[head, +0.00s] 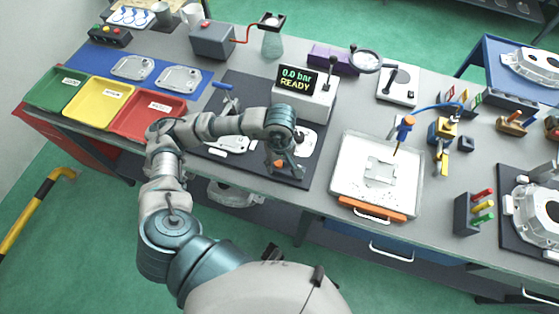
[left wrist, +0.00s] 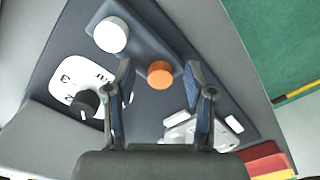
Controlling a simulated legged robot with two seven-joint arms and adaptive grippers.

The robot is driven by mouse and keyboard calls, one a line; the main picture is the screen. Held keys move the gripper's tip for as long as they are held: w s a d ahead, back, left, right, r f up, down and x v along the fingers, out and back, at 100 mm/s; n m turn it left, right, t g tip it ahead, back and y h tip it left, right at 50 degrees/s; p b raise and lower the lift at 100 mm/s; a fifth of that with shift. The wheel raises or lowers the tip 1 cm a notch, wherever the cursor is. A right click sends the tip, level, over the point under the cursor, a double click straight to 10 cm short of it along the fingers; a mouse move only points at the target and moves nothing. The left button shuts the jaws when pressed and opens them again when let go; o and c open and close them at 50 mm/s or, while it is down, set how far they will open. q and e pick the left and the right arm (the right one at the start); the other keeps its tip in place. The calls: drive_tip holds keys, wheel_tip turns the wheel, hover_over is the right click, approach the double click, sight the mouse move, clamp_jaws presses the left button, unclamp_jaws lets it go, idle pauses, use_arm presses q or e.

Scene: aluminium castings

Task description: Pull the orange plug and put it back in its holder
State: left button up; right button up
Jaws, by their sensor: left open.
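The orange plug (left wrist: 160,74) shows as a round orange cap in the left wrist view, next to a round white cap (left wrist: 111,34) on a dark grey block (left wrist: 140,45). My left gripper (left wrist: 158,70) is open, with one finger on each side of the orange cap in the picture; I see no contact. In the head view my left gripper (head: 287,165) points down over the dark mat, and a small orange spot, the plug (head: 278,163), shows at its fingers. Which part is the plug's holder is unclear. My right gripper is not in view.
A tester box (head: 305,95) reading "0.0 bar READY" stands behind the gripper. A white panel with a black knob (left wrist: 84,104) is beside the block. A casting (head: 228,143) lies on the mat (head: 245,90). A white tray (head: 350,180) stands to the right; colored bins (head: 150,115) to the left.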

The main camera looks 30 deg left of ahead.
sight(280, 164)
use_arm(q)
drive_tip(key=shift+r, duration=3.95)
